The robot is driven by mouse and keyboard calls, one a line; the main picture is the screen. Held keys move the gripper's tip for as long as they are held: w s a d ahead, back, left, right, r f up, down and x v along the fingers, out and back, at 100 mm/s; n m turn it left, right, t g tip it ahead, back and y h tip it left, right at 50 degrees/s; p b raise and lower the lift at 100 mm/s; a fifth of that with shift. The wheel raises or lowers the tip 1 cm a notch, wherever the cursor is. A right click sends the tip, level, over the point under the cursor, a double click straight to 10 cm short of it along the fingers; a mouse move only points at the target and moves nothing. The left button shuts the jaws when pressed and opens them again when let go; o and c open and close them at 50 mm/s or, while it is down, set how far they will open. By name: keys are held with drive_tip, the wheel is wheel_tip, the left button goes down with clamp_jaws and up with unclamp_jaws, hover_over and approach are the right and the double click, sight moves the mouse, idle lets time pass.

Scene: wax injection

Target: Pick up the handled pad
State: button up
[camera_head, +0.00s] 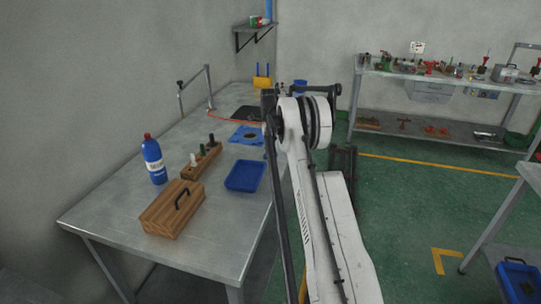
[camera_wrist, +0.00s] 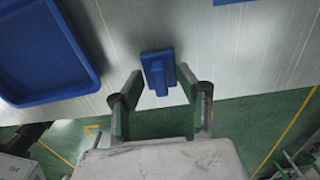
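A small blue pad with a raised handle block (camera_wrist: 158,68) lies on the metal table in the wrist view, close to the table's edge. My gripper (camera_wrist: 160,82) is open, with its two green-faced fingers apart. In that view the pad shows between and just beyond the fingertips. I see no contact, and the height gap is hard to tell. In the head view my arm hides the gripper, and I cannot clearly make out the pad there.
On the metal table (camera_head: 133,238) stand a blue tray (camera_head: 245,176), a wooden box with a black handle (camera_head: 165,219), a blue bottle (camera_head: 154,162) and a wooden rack (camera_head: 204,164). A blue mat (camera_head: 240,141) lies farther back. The tray also shows in the wrist view (camera_wrist: 60,97).

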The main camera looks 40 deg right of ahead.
clamp_jaws()
drive_tip(key=shift+r, duration=0.1)
idle(0.3)
drive_tip(key=shift+r, duration=0.5)
wheel_tip(320, 180, up, 3)
drive_tip(key=shift+f, duration=0.15)
drive_tip(key=a+r+b, duration=0.1)
drive_tip(key=a+r, duration=0.6)
drive_tip(key=a, duration=0.4)
drive_tip(key=shift+a, duration=0.35)
drive_tip(key=c, duration=0.6)
unclamp_jaws()
clamp_jaws()
